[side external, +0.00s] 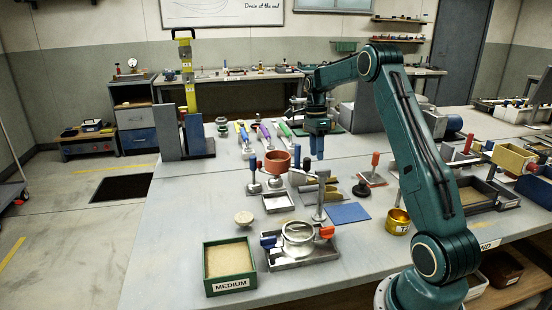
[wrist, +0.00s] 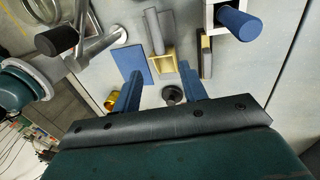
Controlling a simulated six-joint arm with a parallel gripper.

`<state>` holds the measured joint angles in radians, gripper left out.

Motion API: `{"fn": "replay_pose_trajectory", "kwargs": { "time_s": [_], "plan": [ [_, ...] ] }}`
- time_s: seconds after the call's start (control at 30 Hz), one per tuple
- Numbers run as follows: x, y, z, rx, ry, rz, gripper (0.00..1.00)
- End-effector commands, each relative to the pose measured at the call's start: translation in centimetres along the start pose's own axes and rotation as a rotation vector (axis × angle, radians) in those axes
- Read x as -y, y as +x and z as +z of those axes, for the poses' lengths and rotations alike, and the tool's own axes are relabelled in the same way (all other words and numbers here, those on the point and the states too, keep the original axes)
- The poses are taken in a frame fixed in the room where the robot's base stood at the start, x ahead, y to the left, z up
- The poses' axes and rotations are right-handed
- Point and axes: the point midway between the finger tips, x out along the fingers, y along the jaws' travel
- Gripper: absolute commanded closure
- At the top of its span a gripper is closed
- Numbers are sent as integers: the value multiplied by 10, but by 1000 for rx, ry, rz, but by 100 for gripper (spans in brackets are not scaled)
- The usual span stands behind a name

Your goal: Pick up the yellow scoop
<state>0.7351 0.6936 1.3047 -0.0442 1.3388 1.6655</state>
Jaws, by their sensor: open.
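The yellow scoop (wrist: 163,60) shows in the wrist view as a small open yellow box with a grey bar next to it, between the blue fingertips in the picture. In the side external view a yellowish piece (side external: 330,193) by an upright grey cylinder appears to be the same scoop, partly hidden. My gripper (side external: 316,157) has blue fingers pointing down, above and behind it. In the wrist view my gripper (wrist: 160,70) is open, with nothing between its fingers; the scoop lies beyond the tips.
A blue mat (side external: 348,213), a black knob (side external: 361,190) and a brass cup (side external: 398,221) are near the scoop. An orange bowl (side external: 277,162) on a stand is to its left. A green box (side external: 229,265) marked MEDIUM stands at the front left.

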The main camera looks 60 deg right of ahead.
Motion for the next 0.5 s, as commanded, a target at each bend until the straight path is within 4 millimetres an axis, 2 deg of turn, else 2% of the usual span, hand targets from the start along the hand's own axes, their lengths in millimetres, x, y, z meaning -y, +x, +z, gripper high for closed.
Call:
{"fn": "replay_pose_trajectory", "kwargs": {
  "time_s": [0.5],
  "plan": [
    [-1, 68, 0, 0, -2, 2, 58]
  ]
}}
